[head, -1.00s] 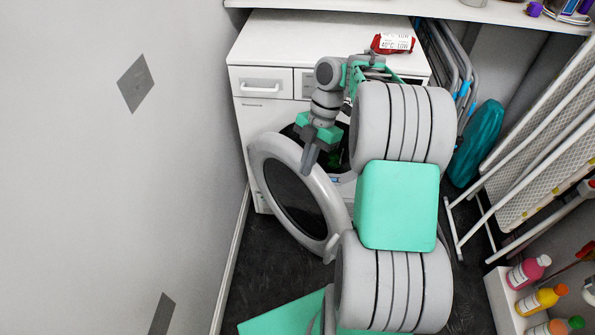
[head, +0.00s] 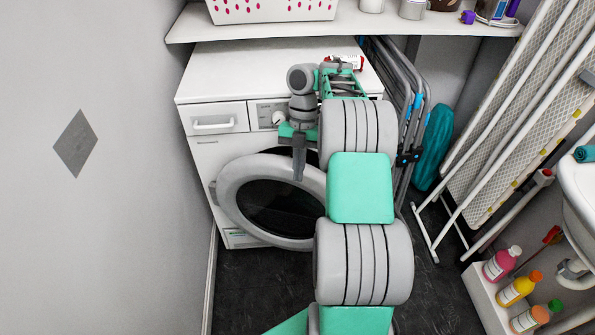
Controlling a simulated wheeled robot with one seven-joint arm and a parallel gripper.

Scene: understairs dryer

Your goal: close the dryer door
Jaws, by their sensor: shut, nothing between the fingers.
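The white dryer (head: 196,165) stands against the back, under a shelf. Its round door (head: 229,195), with a grey ring and dark glass, stands partly open in front of the drum opening, and a narrow dark gap shows above its top rim. My gripper (head: 299,178) points down at the upper right part of the door, over the inner edge of the ring. It is shut and empty. I cannot tell whether it touches the door. My arm hides the right side of the door and part of the dryer front.
A shelf (head: 400,22) with a white basket (head: 272,10) overhangs the dryer. Folded grey racks (head: 405,95) and a teal bag (head: 434,147) stand at the right. A crate with several bottles (head: 517,289) sits at the lower right. A wall closes the left side.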

